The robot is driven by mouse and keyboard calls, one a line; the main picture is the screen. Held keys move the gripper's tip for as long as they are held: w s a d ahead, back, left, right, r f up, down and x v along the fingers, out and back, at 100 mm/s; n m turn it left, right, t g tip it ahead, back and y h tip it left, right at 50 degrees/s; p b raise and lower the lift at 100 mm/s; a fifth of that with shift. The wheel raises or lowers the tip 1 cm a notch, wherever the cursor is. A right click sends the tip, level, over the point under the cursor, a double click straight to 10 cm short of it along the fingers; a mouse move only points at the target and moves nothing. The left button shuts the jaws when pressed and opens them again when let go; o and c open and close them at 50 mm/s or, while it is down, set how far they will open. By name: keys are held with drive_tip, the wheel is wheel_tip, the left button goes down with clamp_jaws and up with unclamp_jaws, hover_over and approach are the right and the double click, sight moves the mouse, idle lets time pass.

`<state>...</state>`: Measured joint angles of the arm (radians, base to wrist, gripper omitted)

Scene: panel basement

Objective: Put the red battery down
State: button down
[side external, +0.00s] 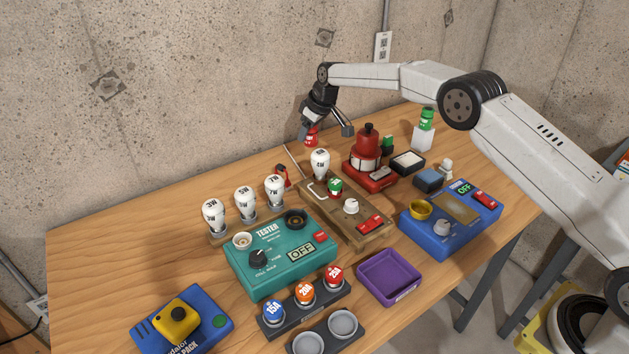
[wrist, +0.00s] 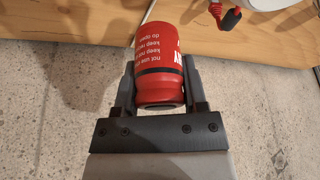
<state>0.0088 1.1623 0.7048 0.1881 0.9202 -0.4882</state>
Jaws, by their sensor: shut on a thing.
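The red battery (side external: 311,137) is a short red cylinder with a dark band and white print. My gripper (side external: 325,134) is shut on it, near the back edge of the wooden table (side external: 130,235), close to the wall. In the wrist view, the battery (wrist: 160,50) sits between the two dark fingers of my gripper (wrist: 160,68), one on each side. There its far end overlaps the table edge, with bare concrete around its near end. I cannot tell whether the battery touches the table.
A wooden board (side external: 375,236) with a bulb and a green cell lies in front of my gripper. A red lamp-like device (side external: 367,153) stands to its right. Several white bulbs (side external: 244,199), a teal tester (side external: 265,279) and an empty purple tray (side external: 389,278) are nearer. The back-left tabletop is clear.

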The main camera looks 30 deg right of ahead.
drive_tip(key=shift+f, duration=4.95)
drive_tip(key=shift+f, duration=0.1)
drive_tip(key=shift+c, duration=0.7)
unclamp_jaws()
drive_tip(key=v, duration=1.2)
drive_tip(key=shift+s, duration=0.1)
